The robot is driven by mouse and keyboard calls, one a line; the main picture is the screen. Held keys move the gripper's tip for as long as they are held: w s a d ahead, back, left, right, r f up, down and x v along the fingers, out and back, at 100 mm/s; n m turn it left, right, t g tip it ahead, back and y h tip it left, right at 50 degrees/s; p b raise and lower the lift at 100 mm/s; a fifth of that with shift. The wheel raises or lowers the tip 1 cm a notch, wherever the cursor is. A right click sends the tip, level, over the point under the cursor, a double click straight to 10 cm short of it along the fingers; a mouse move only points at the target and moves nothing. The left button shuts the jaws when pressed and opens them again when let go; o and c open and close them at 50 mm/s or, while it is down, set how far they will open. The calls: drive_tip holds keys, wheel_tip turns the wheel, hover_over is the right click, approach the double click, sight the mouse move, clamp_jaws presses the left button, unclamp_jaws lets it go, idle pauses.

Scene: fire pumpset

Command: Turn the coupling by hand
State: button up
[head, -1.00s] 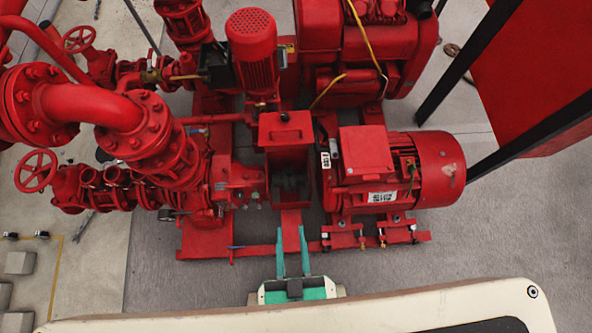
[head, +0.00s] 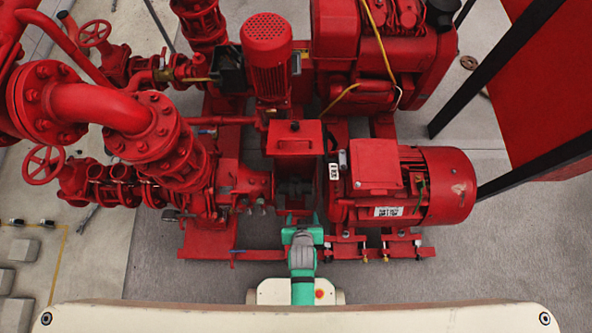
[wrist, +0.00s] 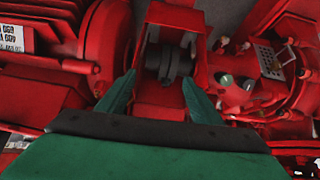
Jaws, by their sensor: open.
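The coupling (wrist: 168,64) is a dark grey, round part inside an open red guard between the pump and the electric motor. In the head view the coupling (head: 294,187) shows partly below the red guard box. My gripper (wrist: 158,90) is green, with its two fingers spread apart and nothing between them. In the wrist view the fingers point toward the coupling, one on each side of the guard opening. In the head view my gripper (head: 302,217) is just in front of the guard opening. I cannot tell whether the fingers touch anything.
The red motor (head: 440,188) stands to the right and the red pump (head: 228,190) to the left. The raised guard box (head: 294,138) stands behind the coupling. Red base rails (head: 258,255) run along the front. Grey floor (head: 520,230) is clear at right.

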drive_tip(key=w+f+g, duration=0.3)
drive_tip(key=w+f, duration=0.3)
drive_tip(key=g, duration=0.4)
hover_over(296, 196)
drive_tip(key=shift+s+d+f, duration=0.1)
drive_tip(key=shift+s+f, duration=0.1)
drive_tip(key=shift+s, duration=0.05)
drive_tip(key=shift+w+a+r, duration=0.15)
drive_tip(key=shift+a, duration=0.1)
drive_tip(key=shift+w+r, duration=0.1)
drive_tip(key=shift+w, duration=0.1)
wheel_tip(296, 196, down, 11)
drive_tip(key=shift+r, duration=0.15)
drive_tip(key=c, duration=1.1)
drive_tip(key=shift+o, duration=0.2)
